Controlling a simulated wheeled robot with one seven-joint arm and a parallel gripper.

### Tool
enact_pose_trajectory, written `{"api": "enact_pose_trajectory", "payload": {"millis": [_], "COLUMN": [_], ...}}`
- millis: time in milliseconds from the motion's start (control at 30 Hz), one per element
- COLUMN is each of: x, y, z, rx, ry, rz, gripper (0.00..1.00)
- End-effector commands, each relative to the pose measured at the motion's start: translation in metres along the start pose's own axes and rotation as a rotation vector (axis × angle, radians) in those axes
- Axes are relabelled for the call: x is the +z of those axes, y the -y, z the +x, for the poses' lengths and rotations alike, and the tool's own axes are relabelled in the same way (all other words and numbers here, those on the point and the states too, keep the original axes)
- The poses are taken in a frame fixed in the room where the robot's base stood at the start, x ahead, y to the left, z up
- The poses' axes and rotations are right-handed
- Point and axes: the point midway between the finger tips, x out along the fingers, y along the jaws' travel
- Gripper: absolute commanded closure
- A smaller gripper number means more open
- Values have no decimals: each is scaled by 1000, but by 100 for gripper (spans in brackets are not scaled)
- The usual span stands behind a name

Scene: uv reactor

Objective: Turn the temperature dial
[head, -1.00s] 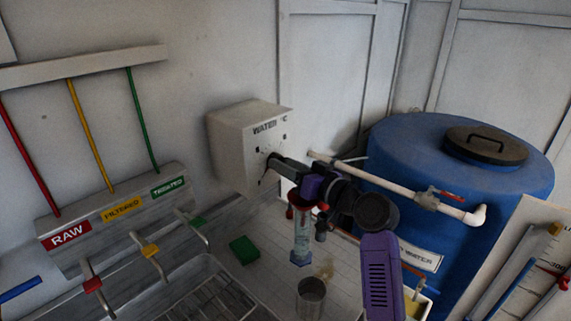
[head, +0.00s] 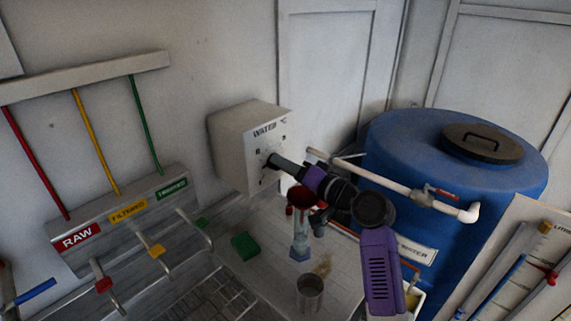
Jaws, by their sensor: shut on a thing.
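The temperature dial sits on the front face of a white box (head: 238,140) marked "WATER °C" on the back wall. My gripper (head: 272,162) reaches the front of this box from the right and is shut on the dial. The dial is mostly hidden by the fingers; a dark bit, perhaps its pointer, shows just below them (head: 264,180). Small dark marks are on the face around the dial. My purple and black arm comes up from the lower right.
A blue water tank (head: 400,150) with a black lid and white pipe (head: 385,185) stands at the right, close to my arm. A red-topped stand (head: 300,240), a metal cup (head: 310,292) and a green block (head: 245,246) are below. Labelled RAW, FILTERED and green taps (head: 78,238) are at left.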

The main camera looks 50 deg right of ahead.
Motion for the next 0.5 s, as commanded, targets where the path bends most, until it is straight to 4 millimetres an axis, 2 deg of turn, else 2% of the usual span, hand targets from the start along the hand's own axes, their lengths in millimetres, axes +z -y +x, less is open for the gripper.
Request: {"api": "enact_pose_trajectory", "payload": {"millis": [367,400,467,500], "x": [0,0,0,0], "y": [-1,-1,-1,-1], "z": [0,0,0,0], "rx": [1,1,1,1], "ry": [-1,-1,-1,-1], "rz": [3,3,3,3], "gripper": [100,57,45,43]}}
